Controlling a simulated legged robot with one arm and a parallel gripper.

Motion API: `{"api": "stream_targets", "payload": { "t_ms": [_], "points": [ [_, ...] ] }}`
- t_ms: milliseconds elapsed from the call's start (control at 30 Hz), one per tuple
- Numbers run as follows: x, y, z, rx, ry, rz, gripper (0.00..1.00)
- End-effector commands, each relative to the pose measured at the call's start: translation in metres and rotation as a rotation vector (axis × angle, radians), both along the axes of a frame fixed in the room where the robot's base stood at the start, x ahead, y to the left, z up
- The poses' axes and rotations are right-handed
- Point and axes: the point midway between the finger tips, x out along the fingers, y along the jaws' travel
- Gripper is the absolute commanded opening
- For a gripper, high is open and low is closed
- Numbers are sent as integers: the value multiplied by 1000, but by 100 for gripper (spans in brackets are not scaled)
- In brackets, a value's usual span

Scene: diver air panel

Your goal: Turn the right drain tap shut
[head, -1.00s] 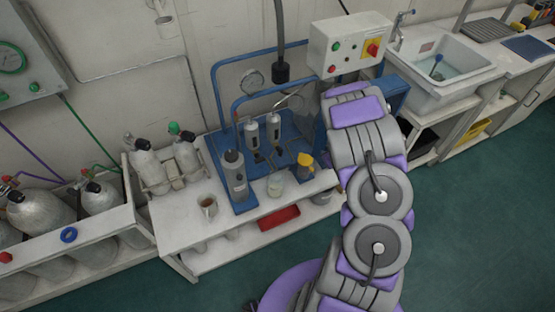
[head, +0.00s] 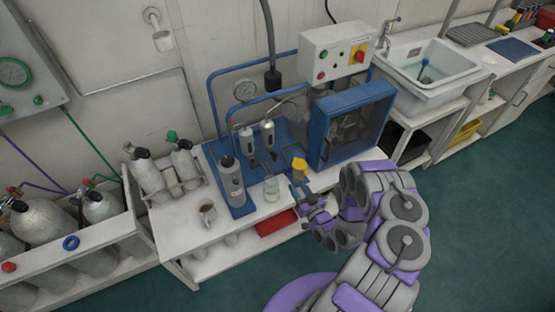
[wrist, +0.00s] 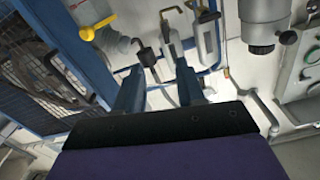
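Two slim grey filter cylinders stand upright on the blue panel stand, each with a small dark drain tap low down. The right drain tap (head: 272,156) is below the right cylinder (head: 267,134); the left drain tap (head: 252,162) is beside it. My gripper (head: 302,190) is to the right of and nearer than the taps, apart from them. In the wrist view, my gripper (wrist: 160,86) is open and empty, its two blue fingers apart.
A yellow-topped fitting (head: 300,165) is close to my gripper, and a glass beaker (head: 271,188) is to its left. A tall grey cylinder (head: 231,181) and a mug (head: 208,213) stand further left. A blue caged unit (head: 350,125) is on the right.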

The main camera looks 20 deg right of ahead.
Motion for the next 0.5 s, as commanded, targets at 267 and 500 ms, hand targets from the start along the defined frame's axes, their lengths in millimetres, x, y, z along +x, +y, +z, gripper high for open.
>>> {"api": "stream_targets", "payload": {
  "t_ms": [267, 500],
  "points": [
    [23, 6, -1, -9, 0, 6, 39],
    [67, 3, 1, -3, -4, 4, 39]
  ]
}}
